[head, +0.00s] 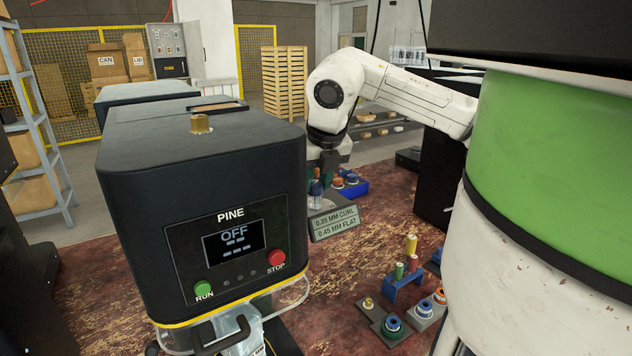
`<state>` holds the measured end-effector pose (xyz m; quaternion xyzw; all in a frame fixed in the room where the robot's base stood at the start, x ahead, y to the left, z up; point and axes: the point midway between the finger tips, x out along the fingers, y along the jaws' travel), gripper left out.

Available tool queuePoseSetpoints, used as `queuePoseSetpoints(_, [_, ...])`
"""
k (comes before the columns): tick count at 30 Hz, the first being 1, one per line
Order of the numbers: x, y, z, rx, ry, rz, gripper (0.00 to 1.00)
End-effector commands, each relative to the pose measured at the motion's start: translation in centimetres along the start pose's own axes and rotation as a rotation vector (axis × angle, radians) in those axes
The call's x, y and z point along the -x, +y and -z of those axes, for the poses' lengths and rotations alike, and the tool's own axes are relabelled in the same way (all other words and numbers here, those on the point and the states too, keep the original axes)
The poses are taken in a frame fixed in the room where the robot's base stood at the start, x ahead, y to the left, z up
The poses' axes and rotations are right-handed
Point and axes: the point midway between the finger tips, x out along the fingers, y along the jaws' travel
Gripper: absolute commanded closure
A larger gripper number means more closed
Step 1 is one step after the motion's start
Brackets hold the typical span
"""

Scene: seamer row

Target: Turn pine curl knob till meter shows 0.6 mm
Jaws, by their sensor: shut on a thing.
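The black machine marked PINE (205,200) stands at the left. Its display (235,242) reads OFF, with dashes below and no millimetre figure. My arm reaches in from the right and bends down behind the machine's right side. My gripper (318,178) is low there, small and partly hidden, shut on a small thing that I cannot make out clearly. A small blue part with an orange top shows right at the gripper. I cannot pick out the curl knob for certain. A brass-coloured fitting (200,123) on the machine's top is apart from my gripper.
A green RUN button (202,288) and a red STOP button (276,258) are on the panel. Blue holders (405,290) with several coloured parts stand at the lower right.

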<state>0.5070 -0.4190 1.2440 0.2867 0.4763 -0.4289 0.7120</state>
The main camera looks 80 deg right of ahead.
Motion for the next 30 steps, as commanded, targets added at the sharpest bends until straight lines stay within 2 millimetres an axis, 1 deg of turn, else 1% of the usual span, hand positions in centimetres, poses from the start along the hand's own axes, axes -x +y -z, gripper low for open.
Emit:
queuePoseSetpoints(1, [-0.36, -0.01, 0.10, 0.017, -0.003, -0.010, 0.98])
queuePoseSetpoints(9, [-0.65, -0.19, 0.18, 0.194, -0.003, -0.083, 0.98])
queuePoseSetpoints(30, [-0.20, -0.44, -0.24, 0.792, -0.003, -0.331, 0.98])
